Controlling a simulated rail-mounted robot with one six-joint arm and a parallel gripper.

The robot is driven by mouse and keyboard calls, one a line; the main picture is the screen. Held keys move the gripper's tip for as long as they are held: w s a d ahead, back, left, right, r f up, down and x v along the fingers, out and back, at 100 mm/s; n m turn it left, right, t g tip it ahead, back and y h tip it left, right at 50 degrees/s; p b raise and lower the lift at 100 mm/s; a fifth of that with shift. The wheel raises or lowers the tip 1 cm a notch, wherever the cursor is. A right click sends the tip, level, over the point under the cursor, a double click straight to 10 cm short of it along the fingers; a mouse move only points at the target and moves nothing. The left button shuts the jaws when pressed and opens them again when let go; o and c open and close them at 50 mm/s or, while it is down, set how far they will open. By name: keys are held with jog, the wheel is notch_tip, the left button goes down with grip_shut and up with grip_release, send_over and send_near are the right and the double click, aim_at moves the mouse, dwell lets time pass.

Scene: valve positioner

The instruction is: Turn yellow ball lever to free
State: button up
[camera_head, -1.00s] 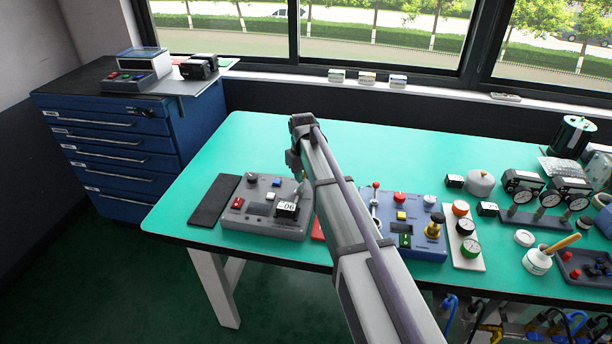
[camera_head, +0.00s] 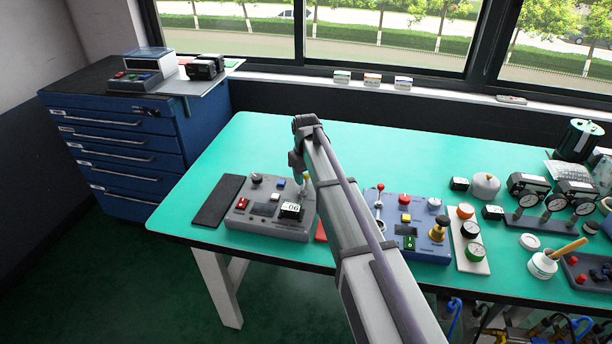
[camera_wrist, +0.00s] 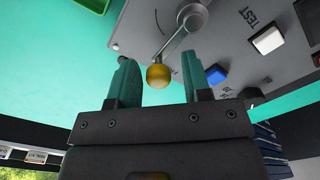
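The yellow ball (camera_wrist: 158,76) sits on the end of a grey lever (camera_wrist: 178,42) on a grey control box (camera_wrist: 225,40). In the wrist view the ball lies between the tips of my gripper (camera_wrist: 160,74), with a gap on each side. The fingers are apart and hold nothing. In the head view the yellow ball (camera_head: 306,177) shows on the grey box (camera_head: 262,222), just left of my arm. My fingers are not clearly seen there. A label TEST is legible beside the box's white button; no label reading free can be made out.
The grey box also has a red button (camera_head: 242,203), a blue button (camera_head: 278,183) and a display (camera_head: 291,210). A blue control box (camera_head: 415,225) with a red-topped lever stands to the right of my arm. A dark mat (camera_head: 217,202) lies at left. The table behind is clear.

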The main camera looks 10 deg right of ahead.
aim_at(306, 175)
jog(key=shift+o, duration=0.2)
notch_tip(306, 175, up, 11)
jog(key=p, duration=1)
jog(key=shift+p, duration=0.4)
jog(key=shift+f, duration=0.1)
jog(key=s+d+m, duration=0.3)
jog(key=s+m, duration=0.1)
jog(key=s, duration=2.6)
jog(key=shift+m, duration=0.3)
